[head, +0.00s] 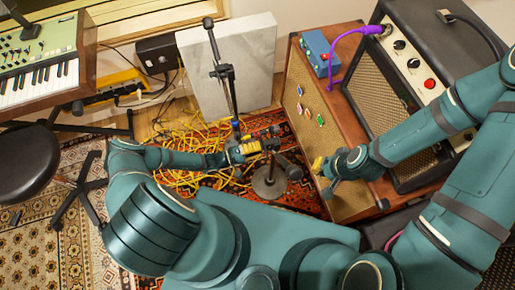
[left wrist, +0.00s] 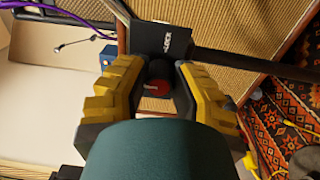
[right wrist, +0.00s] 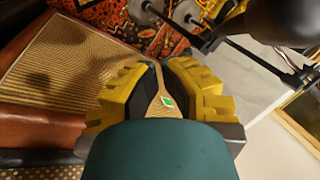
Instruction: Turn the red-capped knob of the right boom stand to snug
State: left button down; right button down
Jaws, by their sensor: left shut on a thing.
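The boom stand (head: 231,90) rises from the patterned rug beside the amp cabinet, its round base (head: 268,183) on the rug. My left gripper (head: 250,147) is at the stand's clutch. In the left wrist view, the red-capped knob (left wrist: 155,88) sits between the fingers of my left gripper (left wrist: 158,75), which is shut on it. A black clutch body with white lettering (left wrist: 175,41) lies just beyond the fingertips. My right gripper (head: 320,165) is empty in front of the cabinet, away from the stand. Its fingers (right wrist: 161,70) have a narrow gap, with cabinet cloth visible through it.
A brown speaker cabinet (head: 350,100) with coloured badges stands right of the stand, a blue box (head: 318,52) on top. A black amp (head: 425,90) stands further right. Yellow cable (head: 195,140) is tangled on the floor. A grey panel (head: 232,60) leans behind; a keyboard (head: 45,75) is left.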

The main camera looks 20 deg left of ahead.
pick_arm(q)
jog(key=shift+d, duration=0.1)
jog(key=c, duration=0.7)
grip_release()
jog(key=shift+c, duration=0.2)
jog(key=v, duration=1.2)
